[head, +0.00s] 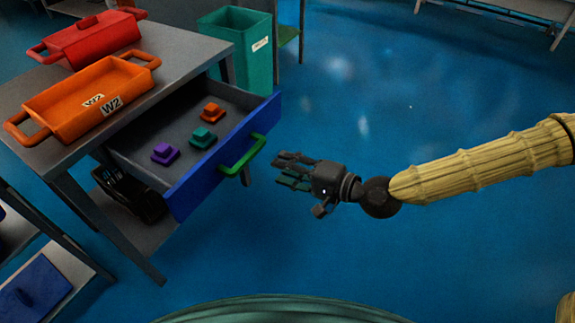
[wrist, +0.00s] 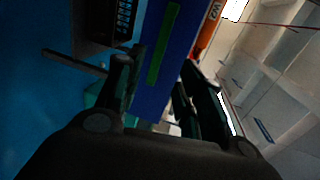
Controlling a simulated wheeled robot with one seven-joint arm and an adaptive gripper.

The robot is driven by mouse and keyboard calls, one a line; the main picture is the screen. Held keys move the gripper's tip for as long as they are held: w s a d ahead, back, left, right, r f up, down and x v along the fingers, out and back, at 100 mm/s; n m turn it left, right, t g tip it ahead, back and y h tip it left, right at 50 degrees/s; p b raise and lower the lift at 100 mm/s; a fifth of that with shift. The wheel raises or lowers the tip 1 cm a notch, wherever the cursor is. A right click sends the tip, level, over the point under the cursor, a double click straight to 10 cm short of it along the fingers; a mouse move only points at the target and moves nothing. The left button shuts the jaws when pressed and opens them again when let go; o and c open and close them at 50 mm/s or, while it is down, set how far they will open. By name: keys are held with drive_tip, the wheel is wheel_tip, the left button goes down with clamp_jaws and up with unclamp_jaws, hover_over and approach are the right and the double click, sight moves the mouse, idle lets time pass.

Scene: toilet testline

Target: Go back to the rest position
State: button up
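My gripper (head: 283,171) is black and hangs in the air to the right of the open drawer, near its green handle but apart from it. In the wrist view its fingers (wrist: 158,85) stand apart with nothing between them. The blue drawer front (head: 222,157) with its green handle (head: 243,155) is pulled out from the grey table. The handle also shows in the wrist view (wrist: 163,45). In the drawer lie a purple piece (head: 165,153), a teal piece (head: 203,137) and an orange piece (head: 212,112).
On the table (head: 180,50) stand an orange tray (head: 62,112) labelled W2 and a red container (head: 92,38). A teal bin (head: 228,48) stands behind the drawer. A shelf with a blue item (head: 36,290) is at lower left. The blue floor (head: 400,100) to the right is clear.

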drive_tip(key=s+d+f+n+g+h, duration=0.1)
drive_tip(key=s+d+f+h, duration=0.1)
drive_tip(key=s+f, duration=0.45)
drive_tip(key=s+d+f+g+h, duration=0.1)
drive_tip(key=s+f+g+h, duration=0.15)
drive_tip(key=f, duration=0.65)
drive_tip(key=s+d+f+n+g+h, duration=0.1)
drive_tip(key=s+d+f, duration=0.1)
drive_tip(key=s+f, duration=0.45)
drive_tip(key=s+d+f+g+h, duration=0.1)
drive_tip(key=s+d+f+h, duration=0.3)
drive_tip(key=d+f, duration=0.35)
drive_tip(key=s+d+f+n+g+h, duration=0.1)
drive_tip(key=s+d+f+n+h, duration=0.15)
drive_tip(key=d, duration=0.45)
drive_tip(key=s+d+f+n+h, duration=0.1)
drive_tip(key=s+d+f+h, duration=0.15)
drive_tip(key=d, duration=0.55)
wheel_tip(320, 180, up, 18)
drive_tip(key=p, duration=1.7)
drive_tip(key=shift+s+a+f, duration=0.25)
drive_tip(key=shift+a, duration=0.15)
